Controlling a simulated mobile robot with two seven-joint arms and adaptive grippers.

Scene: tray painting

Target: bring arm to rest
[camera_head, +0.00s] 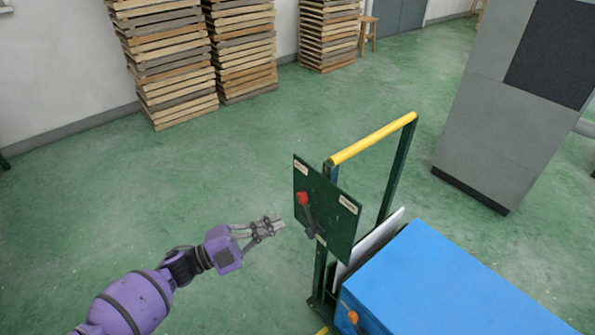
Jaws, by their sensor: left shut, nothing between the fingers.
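My left arm, purple with dark joints, comes in from the lower left. Its left gripper (268,228) is shut and empty, held over the green floor. Its fingertips point right, a little left of a dark green panel (338,222) and apart from it in the picture. A lever with a red knob (303,198) is on the panel's face, beside two small white labels. My right gripper is not in the view.
The panel is on a green frame with a yellow handle bar (374,138). A blue box (445,285) stands at the lower right, a grey cabinet (495,120) behind it. Stacked wooden trays (172,65) line the back wall. The floor (215,170) at left and centre is clear.

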